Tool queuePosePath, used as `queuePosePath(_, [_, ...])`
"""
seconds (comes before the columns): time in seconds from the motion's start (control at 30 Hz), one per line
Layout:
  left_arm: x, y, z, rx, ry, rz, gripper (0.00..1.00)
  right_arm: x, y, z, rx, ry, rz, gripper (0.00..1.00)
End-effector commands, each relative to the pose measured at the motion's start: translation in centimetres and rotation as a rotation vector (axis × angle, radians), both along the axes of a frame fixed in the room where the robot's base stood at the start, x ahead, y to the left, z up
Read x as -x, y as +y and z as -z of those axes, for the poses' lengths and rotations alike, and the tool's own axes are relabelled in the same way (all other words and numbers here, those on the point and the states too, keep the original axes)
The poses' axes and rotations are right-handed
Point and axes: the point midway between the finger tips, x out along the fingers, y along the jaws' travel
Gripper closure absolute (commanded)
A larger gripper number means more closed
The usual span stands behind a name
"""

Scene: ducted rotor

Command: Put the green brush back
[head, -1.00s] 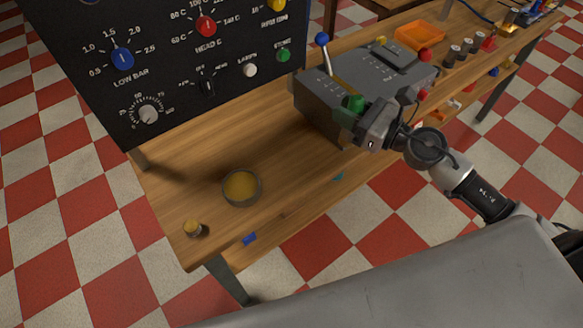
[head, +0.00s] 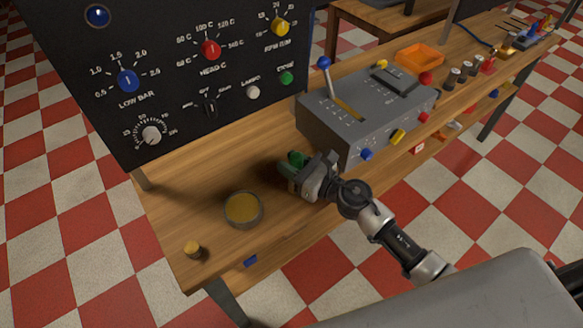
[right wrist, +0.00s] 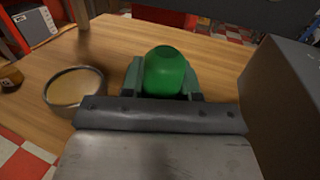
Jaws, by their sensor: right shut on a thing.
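The green brush (head: 297,158) shows only as a rounded green part; the rest of it is hidden by my gripper. My right gripper (head: 292,168) is shut on it, over the wooden bench in front of the grey lever box. In the right wrist view the brush (right wrist: 166,72) stands between the two fingers (right wrist: 165,80), its rounded end toward the camera. I cannot tell whether its lower end touches the bench. My left gripper is not in view.
The grey lever box (head: 365,115) is close on the right. The black control panel (head: 200,70) rises behind. Bare bench lies between dish and panel.

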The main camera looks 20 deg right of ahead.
Motion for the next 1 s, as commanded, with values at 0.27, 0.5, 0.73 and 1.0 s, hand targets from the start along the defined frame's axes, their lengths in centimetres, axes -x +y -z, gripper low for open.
queuePosePath(0.27, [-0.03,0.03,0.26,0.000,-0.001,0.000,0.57,-0.01,-0.04,0.53,0.000,-0.002,0.000,1.00])
queuePosePath(0.5, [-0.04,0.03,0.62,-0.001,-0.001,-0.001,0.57,-0.01,-0.05,0.87,0.000,-0.002,0.000,0.63])
queuePosePath(0.73, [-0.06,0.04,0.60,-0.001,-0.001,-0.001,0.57,-0.01,-0.05,0.85,0.000,-0.002,0.000,0.44])
queuePosePath(1.0, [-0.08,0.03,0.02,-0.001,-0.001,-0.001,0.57,0.07,-0.12,0.31,0.000,-0.001,0.000,0.44])
